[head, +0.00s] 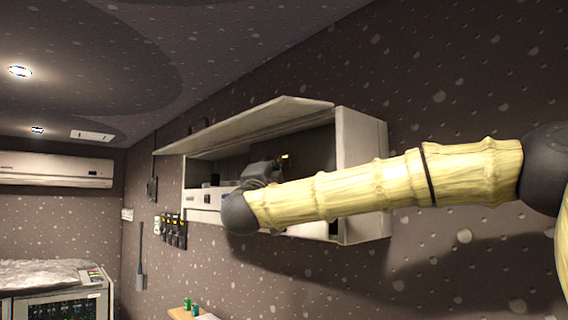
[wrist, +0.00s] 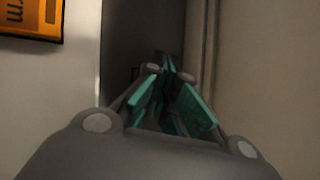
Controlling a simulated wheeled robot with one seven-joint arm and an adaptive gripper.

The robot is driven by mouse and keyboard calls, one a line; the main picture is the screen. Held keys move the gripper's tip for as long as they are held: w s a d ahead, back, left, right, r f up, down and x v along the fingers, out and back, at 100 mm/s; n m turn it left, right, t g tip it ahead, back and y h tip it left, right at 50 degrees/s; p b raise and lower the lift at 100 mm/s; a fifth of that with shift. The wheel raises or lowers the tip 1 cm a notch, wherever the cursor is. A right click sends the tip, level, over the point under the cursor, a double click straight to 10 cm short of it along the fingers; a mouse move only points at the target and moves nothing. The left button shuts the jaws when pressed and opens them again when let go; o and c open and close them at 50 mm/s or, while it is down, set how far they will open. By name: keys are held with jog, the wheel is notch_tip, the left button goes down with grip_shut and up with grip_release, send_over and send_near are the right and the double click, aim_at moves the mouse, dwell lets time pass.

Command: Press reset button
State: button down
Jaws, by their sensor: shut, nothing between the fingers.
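No reset button can be made out for certain in either view. A white wall cabinet (head: 362,165) with its top flap raised hangs on the dark speckled wall in the head view. My arm crosses in front of it, and my wrist is at its open front. In the wrist view my gripper (wrist: 168,68) has teal finger pads that come together at the tips. It is shut and empty, pointing into a dark recess between pale panels. What lies right at the fingertips is too dark to tell. My arm hides part of the cabinet's inside and lower front.
An orange label (wrist: 30,18) is on the pale panel at the wrist view's upper left. In the head view, several black switches (head: 172,231) hang on the wall left of the cabinet. Two green cans (head: 187,304) stand below on a wooden surface. An air conditioner (head: 55,170) hangs far left.

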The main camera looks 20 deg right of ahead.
jog(key=shift+a, duration=0.1)
dwell(0.3)
jog(key=shift+s+a+b, duration=0.25)
jog(key=shift+a+b, duration=0.25)
jog(key=shift+a, duration=0.1)
jog(key=a, duration=0.1)
jog(key=s+a+b, duration=0.1)
jog(key=a, duration=0.1)
jog(key=a+b, duration=0.1)
jog(key=shift+s+a, duration=0.35)
jog(key=shift+s, duration=0.05)
jog(key=shift+d, duration=0.1)
jog(key=shift+f, duration=0.1)
dwell(0.7)
